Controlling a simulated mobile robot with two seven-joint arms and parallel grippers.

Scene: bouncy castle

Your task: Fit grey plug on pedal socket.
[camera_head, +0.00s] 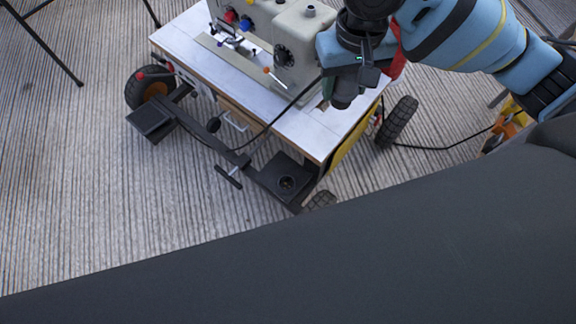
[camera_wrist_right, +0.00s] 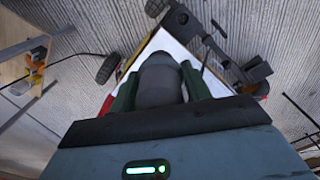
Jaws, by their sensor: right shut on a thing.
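My right gripper (camera_head: 347,88) is shut on the dark grey plug (camera_head: 343,99), which hangs below it over the right part of the white sewing table (camera_head: 308,128). In the right wrist view the plug (camera_wrist_right: 160,82) sits between two green fingers. The pedal socket (camera_head: 287,183) is a round hole in the black plate at the right end of the pedal bar, below and left of the plug in the head view. The plug is well apart from it. That end of the bar also shows in the right wrist view (camera_wrist_right: 182,19). My left gripper is not in view.
A sewing machine (camera_head: 302,40) stands on the table, close to my right gripper. A black cable (camera_head: 268,127) runs from near the gripper to the pedal bar. Wheels (camera_head: 397,122) flank the table. A large dark surface fills the bottom. Striped floor at left is mostly clear.

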